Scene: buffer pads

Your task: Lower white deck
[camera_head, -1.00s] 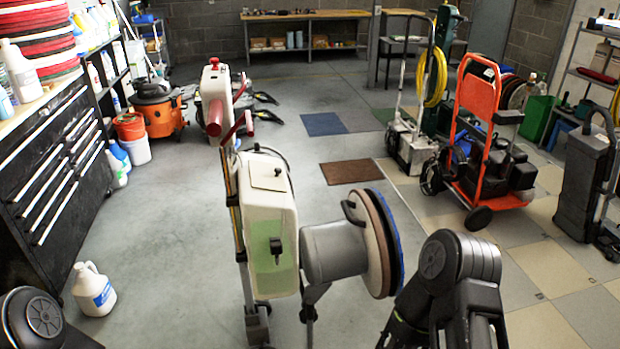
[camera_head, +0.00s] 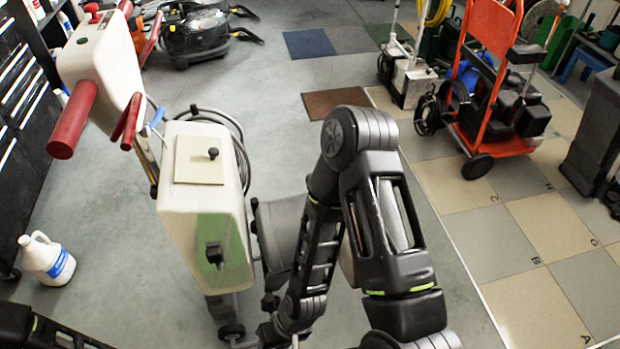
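An upright floor machine stands just ahead of me. It has a white tank (camera_head: 200,225) with greenish liquid showing in its lower part, and a white handle head (camera_head: 100,60) with red grips. The pads are also hidden there. My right arm (camera_head: 355,135) bends at the elbow and reaches down beside the housing. Its gripper end (camera_head: 275,328) is dark and cluttered at the bottom edge, and I cannot tell its fingers or any contact. Only a link of my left arm shows at bottom left.
A white jug (camera_head: 46,262) stands on the floor at left, near a black tool cabinet (camera_head: 30,150). An orange cart machine (camera_head: 490,90) stands at right on tiles. A brown mat (camera_head: 335,103) lies behind the floor machine. Open grey floor lies left of it.

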